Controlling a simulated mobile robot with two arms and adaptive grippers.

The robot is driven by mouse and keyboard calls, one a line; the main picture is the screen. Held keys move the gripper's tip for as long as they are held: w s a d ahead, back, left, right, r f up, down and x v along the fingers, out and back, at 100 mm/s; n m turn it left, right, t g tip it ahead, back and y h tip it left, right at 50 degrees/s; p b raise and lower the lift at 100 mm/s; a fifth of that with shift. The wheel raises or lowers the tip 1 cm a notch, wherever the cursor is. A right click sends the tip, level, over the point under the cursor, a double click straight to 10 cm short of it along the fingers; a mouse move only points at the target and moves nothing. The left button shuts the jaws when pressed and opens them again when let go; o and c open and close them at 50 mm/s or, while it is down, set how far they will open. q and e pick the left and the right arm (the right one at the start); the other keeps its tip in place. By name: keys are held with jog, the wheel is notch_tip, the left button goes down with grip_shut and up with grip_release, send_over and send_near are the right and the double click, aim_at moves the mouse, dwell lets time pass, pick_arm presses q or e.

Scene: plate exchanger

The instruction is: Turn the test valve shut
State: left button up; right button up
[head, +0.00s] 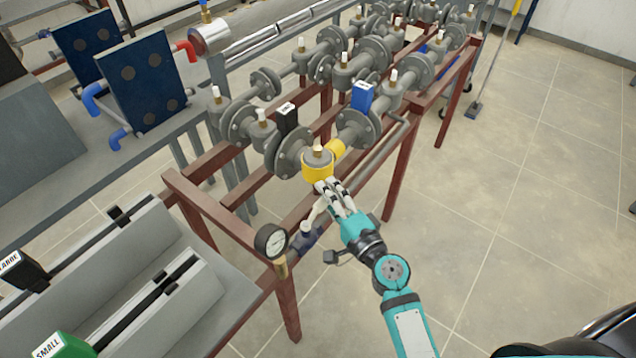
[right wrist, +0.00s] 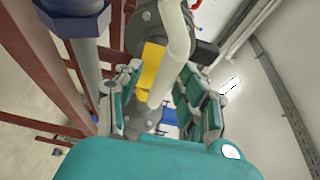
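A small dark blue valve body (head: 303,240) sits low by the front rail, right of a round pressure gauge (head: 271,241). A pale lever (head: 313,214) rises from it towards my right gripper (head: 335,188); I take this to be the test valve. In the right wrist view the pale lever (right wrist: 177,35) runs between the fingers of my right gripper (right wrist: 160,95). The fingers stand apart, with gaps visible beside the lever. A yellow-banded fitting with a brass top (head: 317,164) is just beyond the fingertips. My left gripper is not in view.
A red-brown frame (head: 292,305) carries grey flanged pipes and valves behind the gripper. A blue tag block (head: 362,96) and a black one (head: 287,117) stand on the pipework. Grey trays (head: 180,310) lie at lower left. Tiled floor (head: 520,200) is clear on the right.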

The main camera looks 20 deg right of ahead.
grip_shut()
dwell(0.4)
